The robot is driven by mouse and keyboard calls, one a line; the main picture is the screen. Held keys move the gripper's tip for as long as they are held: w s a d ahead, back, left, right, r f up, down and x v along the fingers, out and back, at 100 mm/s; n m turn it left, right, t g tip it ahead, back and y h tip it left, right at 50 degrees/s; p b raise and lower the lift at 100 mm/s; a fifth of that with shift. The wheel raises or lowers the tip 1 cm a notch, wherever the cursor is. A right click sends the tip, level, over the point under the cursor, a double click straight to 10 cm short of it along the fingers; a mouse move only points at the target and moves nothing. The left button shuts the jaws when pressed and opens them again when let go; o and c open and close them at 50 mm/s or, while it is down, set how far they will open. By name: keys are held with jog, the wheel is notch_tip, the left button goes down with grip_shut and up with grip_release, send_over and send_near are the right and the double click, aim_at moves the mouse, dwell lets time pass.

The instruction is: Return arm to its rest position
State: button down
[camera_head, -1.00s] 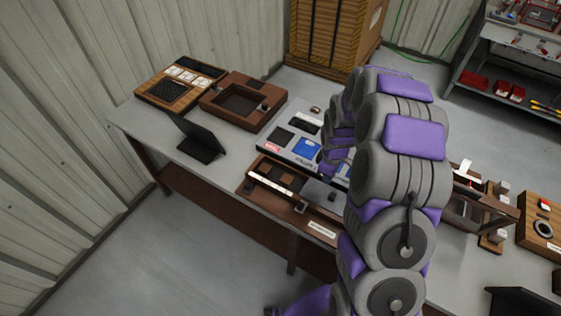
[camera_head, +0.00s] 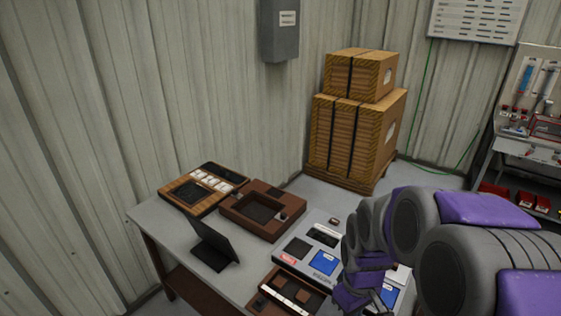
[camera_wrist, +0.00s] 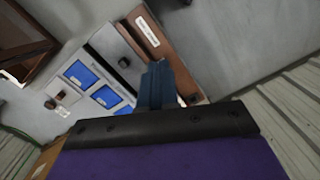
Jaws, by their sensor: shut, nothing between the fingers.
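My purple and grey arm covers the lower right of the head view. Its end points down over the table, and my gripper (camera_head: 383,300) is partly hidden at the lower edge there. In the wrist view my gripper (camera_wrist: 160,85) shows its dark blue fingers together with nothing between them. Beyond the fingers are a grey panel with blue squares (camera_wrist: 82,73) and a brown tray with a white label (camera_wrist: 150,30). The gripper appears above these fixtures and apart from them.
The grey table (camera_head: 150,214) carries a brown square tray (camera_head: 262,205), a wooden keypad box (camera_head: 183,190) and a black stand (camera_head: 214,245). Strapped crates (camera_head: 355,140) stand behind it. A tool bench (camera_head: 525,150) is at the right. Corrugated walls close off the left and back.

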jog(key=s+a+r+m+b, duration=0.1)
jog(key=s+r+m, duration=0.2)
jog(key=s, duration=0.7)
jog(key=s+a+r+m+g, duration=0.1)
jog(key=s+r+m, duration=0.1)
jog(key=s, duration=0.8)
jog(key=shift+s+r+m+b, duration=0.35)
jog(key=shift+s+r+m, duration=0.05)
